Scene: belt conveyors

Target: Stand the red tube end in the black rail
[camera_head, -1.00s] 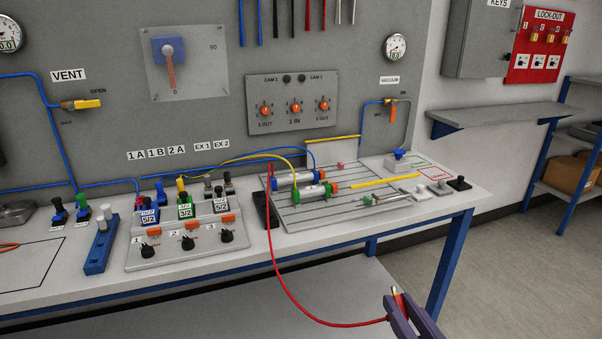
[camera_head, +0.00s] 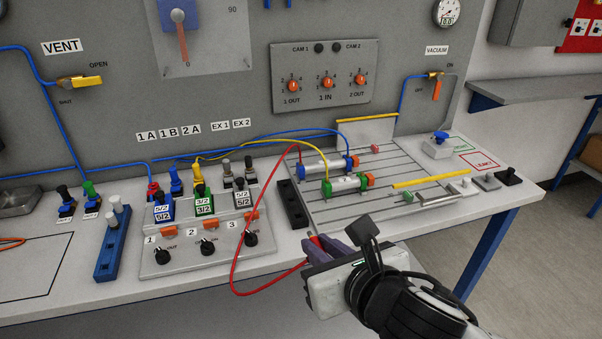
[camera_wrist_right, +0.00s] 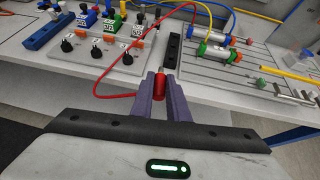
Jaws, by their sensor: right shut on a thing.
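My right gripper (camera_head: 318,246) is shut on the red tube end (camera_wrist_right: 159,82). In the right wrist view the red end stands between the two purple fingers, with a pale tip at its far end. The red tube (camera_head: 233,264) loops from it to the left and up to the cylinders on the slotted plate. The black rail (camera_head: 293,204) lies on the bench along the plate's left edge, with holes in its top. It also shows in the right wrist view (camera_wrist_right: 174,50), beyond the fingertips. The gripper is in front of the rail, apart from it. My left gripper is not in view.
The slotted plate (camera_head: 390,212) carries two cylinders (camera_head: 323,168) right of the rail. A valve block (camera_head: 190,262) with knobs stands left of it. A blue rail (camera_head: 112,243) is farther left. Some bare bench lies in front of the black rail.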

